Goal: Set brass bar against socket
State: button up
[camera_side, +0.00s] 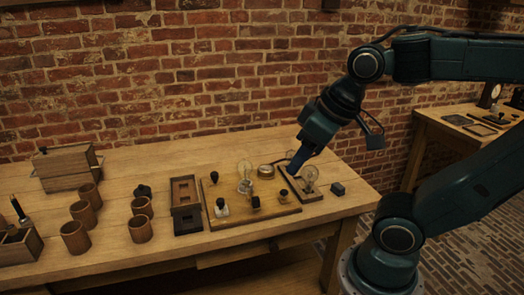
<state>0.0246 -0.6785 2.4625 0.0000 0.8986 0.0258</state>
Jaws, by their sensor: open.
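My gripper (294,171) is open and points down over the back edge of a small dark-framed board near the bench's right end. A clear bulb (309,174) stands upright on that small board, just right of the gripper tips. Another clear bulb (245,169) stands in a pale socket (244,186) on the larger wooden board (275,217). I cannot make out a brass bar; small parts near the gripper are dark and partly hidden by it. I cannot tell whether the fingertips touch anything.
A round brass-coloured piece (266,171) sits left of the gripper. The larger board carries several small dark knobs and a pale jar (221,208). A dark block (338,188) lies at the right. A dark tray (185,203), wooden cups (140,229) and a box (65,167) stand left.

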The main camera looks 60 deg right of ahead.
jog(key=w+d+m+g, duration=0.2)
jog(key=w+d+m, duration=0.1)
jog(key=w, duration=0.4)
jog(key=m+g, duration=0.3)
jog(key=m, duration=0.2)
send_over(256, 198)
notch_tip(256, 198, down, 13)
notch_tip(256, 198, down, 14)
jog(key=shift+r, duration=0.2)
grip_shut()
